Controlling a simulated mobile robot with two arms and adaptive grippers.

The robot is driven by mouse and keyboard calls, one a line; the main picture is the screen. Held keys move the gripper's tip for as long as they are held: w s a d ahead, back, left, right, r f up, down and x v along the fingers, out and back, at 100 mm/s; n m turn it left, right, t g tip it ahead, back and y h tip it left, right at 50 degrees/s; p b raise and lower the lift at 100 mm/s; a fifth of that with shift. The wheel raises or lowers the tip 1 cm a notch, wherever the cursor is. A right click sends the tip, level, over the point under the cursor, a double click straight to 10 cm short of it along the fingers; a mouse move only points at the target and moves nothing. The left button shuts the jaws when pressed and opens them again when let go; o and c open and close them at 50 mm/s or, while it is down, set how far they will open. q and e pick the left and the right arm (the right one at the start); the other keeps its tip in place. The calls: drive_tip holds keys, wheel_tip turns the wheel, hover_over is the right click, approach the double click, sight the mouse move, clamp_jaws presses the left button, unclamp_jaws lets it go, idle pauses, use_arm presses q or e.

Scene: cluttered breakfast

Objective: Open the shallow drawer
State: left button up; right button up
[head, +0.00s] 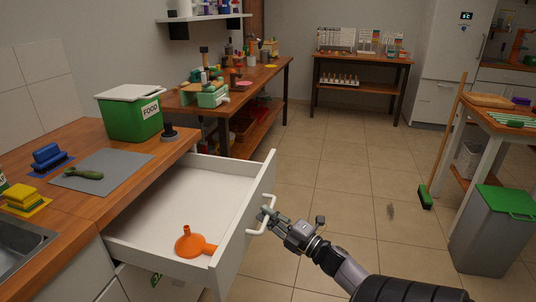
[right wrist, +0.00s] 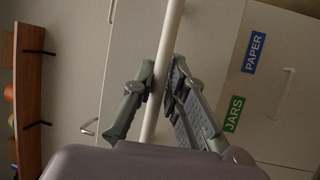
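The shallow drawer (head: 187,189) is pulled well out from the wooden counter on the left in the head view. Its white front (head: 252,215) carries a pale bar handle (head: 262,229). My right gripper (head: 268,215) is at this handle. In the right wrist view, the handle bar (right wrist: 168,40) runs between the two fingers of the right gripper (right wrist: 162,75), which are closed around it. My left gripper is not in view.
On the counter are a green FOOD bin (head: 131,118), a grey mat (head: 103,169) and sponges (head: 46,155). Lower fronts labelled PAPER (right wrist: 254,52) and JARS (right wrist: 234,114) are below the drawer. A grey bin with green lid (head: 490,235) stands right.

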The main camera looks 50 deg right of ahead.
drive_tip(key=shift+o, duration=0.5)
drive_tip(key=shift+s, duration=0.15)
drive_tip(key=s+f, duration=0.2)
drive_tip(key=s, duration=0.9)
drive_tip(key=shift+s, duration=0.3)
drive_tip(key=shift+f, duration=0.1)
